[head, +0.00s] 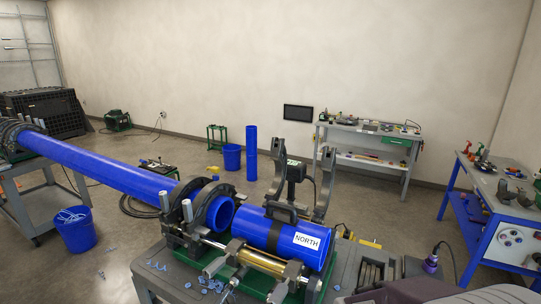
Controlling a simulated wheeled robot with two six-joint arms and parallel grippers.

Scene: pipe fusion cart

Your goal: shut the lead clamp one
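The pipe fusion machine (213,246) stands on a grey cart in the front middle of the head view. A short blue pipe (272,233) with a white NORTH label lies in its right half, with a black handle-like piece (280,211) on top. Two dark curved upper clamp jaws, a left one (276,177) and a right one (325,184), stand upright and open behind this pipe. I cannot tell which of them is lead clamp one. Two dark clamp rings (212,195) on the left half are closed around the long blue pipe (110,167). Neither of my grippers is in view.
A black post-like unit with a green label (295,172) rises between the open jaws. Blue chips (207,284) lie on the cart. A grey workbench (365,140) stands at the back and a blue-framed bench (495,190) at the right. Open floor lies between them.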

